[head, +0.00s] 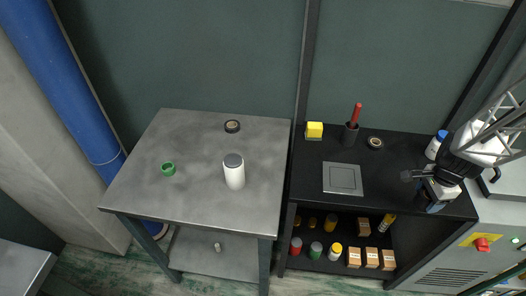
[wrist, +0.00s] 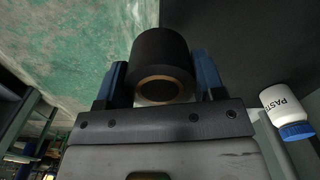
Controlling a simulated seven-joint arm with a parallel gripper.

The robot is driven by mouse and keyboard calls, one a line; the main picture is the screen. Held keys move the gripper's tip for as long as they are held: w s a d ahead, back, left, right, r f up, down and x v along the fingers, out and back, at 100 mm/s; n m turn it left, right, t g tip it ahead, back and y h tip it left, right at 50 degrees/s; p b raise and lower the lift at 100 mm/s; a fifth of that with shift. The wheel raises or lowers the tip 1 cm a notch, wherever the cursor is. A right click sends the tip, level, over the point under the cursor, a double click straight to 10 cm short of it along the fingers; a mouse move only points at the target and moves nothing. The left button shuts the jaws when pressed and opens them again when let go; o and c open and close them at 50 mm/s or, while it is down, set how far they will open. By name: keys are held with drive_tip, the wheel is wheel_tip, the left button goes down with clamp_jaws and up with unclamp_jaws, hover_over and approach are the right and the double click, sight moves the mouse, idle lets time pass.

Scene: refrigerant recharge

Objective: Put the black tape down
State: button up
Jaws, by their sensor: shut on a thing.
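The black tape (wrist: 161,48) is a roll with a tan core ring. In the wrist view it sits between the two blue fingers of my gripper (wrist: 160,80), which is shut on it. In the head view my gripper (head: 418,175) is at the right, over the black bench, with the tape (head: 407,175) showing small and dark at its tip. It appears held above the bench top; the exact height is hard to tell. Two other dark rolls lie flat: one (head: 232,126) on the grey table, one (head: 375,142) at the back of the black bench.
The grey table (head: 190,197) holds a white canister (head: 234,174) and green ring (head: 168,169).

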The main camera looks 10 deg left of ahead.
sight(191, 128)
drive_tip(key=w+a+n, duration=0.1)
drive_tip(key=w+a, duration=0.2)
drive_tip(key=a, duration=0.1)
drive_tip(key=w+a+n, duration=0.2)
drive_tip(key=w+a, duration=0.2)
drive_tip(key=w+a+n, duration=0.1)
drive_tip(key=w+a, duration=0.3)
drive_tip(key=shift+a+r, duration=0.35)
drive_tip(key=shift+r, duration=0.05)
drive_tip(key=w+a+n, duration=0.2)
drive_tip(key=a+n, duration=0.1)
drive_tip(key=a, duration=0.9)
drive_tip(key=w+a+n, duration=0.3)
drive_tip(key=a, duration=1)
drive_tip(key=w+a+r+n, duration=0.1)
drive_tip(key=w+a+n, duration=0.1)
drive_tip(key=a, duration=1)
drive_tip(key=shift+w+a+n, duration=0.15)
drive_tip(key=shift+a+n, duration=0.05)
drive_tip(key=shift+n, duration=0.4)
drive_tip(key=s+a+n, duration=0.1)
drive_tip(key=s+a, duration=0.1)
drive_tip(key=a, duration=0.4)
drive_tip(key=s+a+n, duration=0.1)
drive_tip(key=a, duration=0.6)
drive_tip(key=s+a+n, duration=0.2)
drive_tip(key=a, duration=0.4)
drive_tip(key=shift+s+a+r, duration=0.15)
drive_tip(key=shift+s+a, duration=0.1)
drive_tip(key=shift+s, duration=0.05)
